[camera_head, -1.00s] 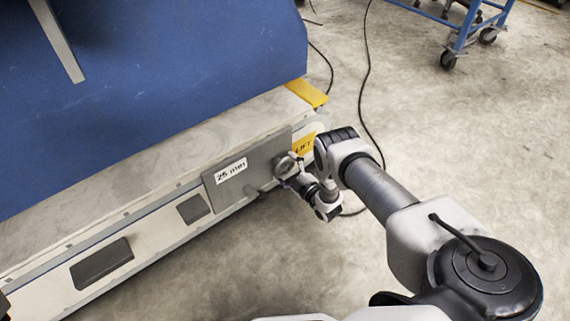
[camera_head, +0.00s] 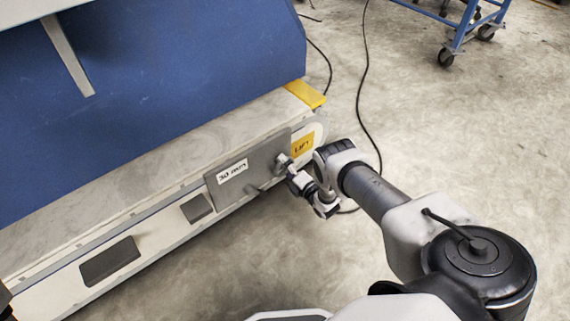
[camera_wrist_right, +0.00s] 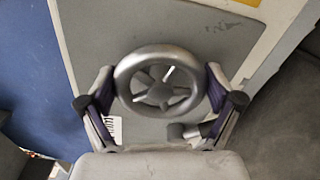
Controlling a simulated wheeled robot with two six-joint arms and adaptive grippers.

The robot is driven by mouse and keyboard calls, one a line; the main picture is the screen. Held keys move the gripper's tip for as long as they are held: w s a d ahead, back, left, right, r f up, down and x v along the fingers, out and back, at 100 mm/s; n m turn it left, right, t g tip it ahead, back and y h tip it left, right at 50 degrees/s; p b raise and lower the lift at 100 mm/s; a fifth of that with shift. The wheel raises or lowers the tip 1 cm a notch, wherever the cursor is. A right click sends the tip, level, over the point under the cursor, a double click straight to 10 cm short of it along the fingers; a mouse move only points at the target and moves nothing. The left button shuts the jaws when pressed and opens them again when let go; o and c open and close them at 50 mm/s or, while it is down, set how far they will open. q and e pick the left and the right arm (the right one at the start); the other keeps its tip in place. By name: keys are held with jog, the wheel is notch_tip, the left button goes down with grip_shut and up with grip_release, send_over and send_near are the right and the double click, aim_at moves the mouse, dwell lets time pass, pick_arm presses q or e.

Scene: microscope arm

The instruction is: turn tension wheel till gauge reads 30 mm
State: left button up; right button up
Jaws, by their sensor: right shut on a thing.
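The tension wheel (camera_wrist_right: 161,85) is a grey metal handwheel with spokes, in front of a grey plate (camera_wrist_right: 150,32) in the right wrist view. My right gripper (camera_wrist_right: 160,88) is shut on the wheel, one finger on each side of its rim. In the head view my right gripper (camera_head: 290,174) is at the right end of the plate and hides most of the wheel. The gauge label (camera_head: 232,171) on the plate reads 30 mm. My left gripper cannot be made out.
The plate sits on a long pale machine base (camera_head: 140,235) under a blue body (camera_head: 150,90). A yellow LIFT label (camera_head: 303,145) is right of the wheel. A black cable (camera_head: 363,90) lies on the floor. A blue wheeled cart (camera_head: 463,30) stands at the back right.

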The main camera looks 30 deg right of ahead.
jog(key=shift+n, duration=1)
jog(key=o, duration=0.8)
jog(key=shift+o, duration=0.2)
jog(key=s, duration=1.2)
jog(key=shift+d, duration=0.4)
